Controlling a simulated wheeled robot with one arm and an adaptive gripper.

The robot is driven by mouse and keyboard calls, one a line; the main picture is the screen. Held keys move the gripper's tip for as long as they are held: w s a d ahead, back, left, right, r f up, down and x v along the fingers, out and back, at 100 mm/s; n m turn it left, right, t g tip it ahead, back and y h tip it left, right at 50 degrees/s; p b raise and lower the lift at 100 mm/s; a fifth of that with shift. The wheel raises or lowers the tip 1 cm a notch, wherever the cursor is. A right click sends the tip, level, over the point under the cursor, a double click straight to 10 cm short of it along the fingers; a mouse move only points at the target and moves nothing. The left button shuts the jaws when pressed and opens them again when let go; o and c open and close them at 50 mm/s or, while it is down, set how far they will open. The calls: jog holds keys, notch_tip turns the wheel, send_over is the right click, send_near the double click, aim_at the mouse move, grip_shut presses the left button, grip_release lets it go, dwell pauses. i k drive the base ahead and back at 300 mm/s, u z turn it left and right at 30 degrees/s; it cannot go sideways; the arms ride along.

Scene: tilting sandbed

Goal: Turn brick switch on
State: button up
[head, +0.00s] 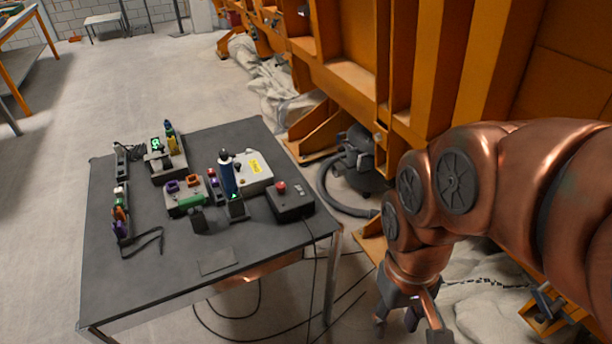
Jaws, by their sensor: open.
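Several small devices stand on a dark grey table (165,262) left of my arm. I cannot tell for certain which one is the brick switch, and no switch position is readable. A small black block (198,219) stands in front of a green device (188,203). A dark box with a red button (290,200) sits at the table's right side. My gripper (408,318) is open, with its fingers pointing down. It is to the right of the table, apart from all the devices, and appears empty.
A blue bottle-shaped device (227,176) stands upright mid-table, beside a white box (254,174). A device with a green display (160,160) is behind. A dark strap (145,240) lies at left. The orange steel frame (350,80) rises behind. The table's front is mostly clear.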

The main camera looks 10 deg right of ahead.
aim_at(280, 186)
jog(key=z, duration=0.2)
jog(key=i, duration=0.65)
jog(key=u, duration=2)
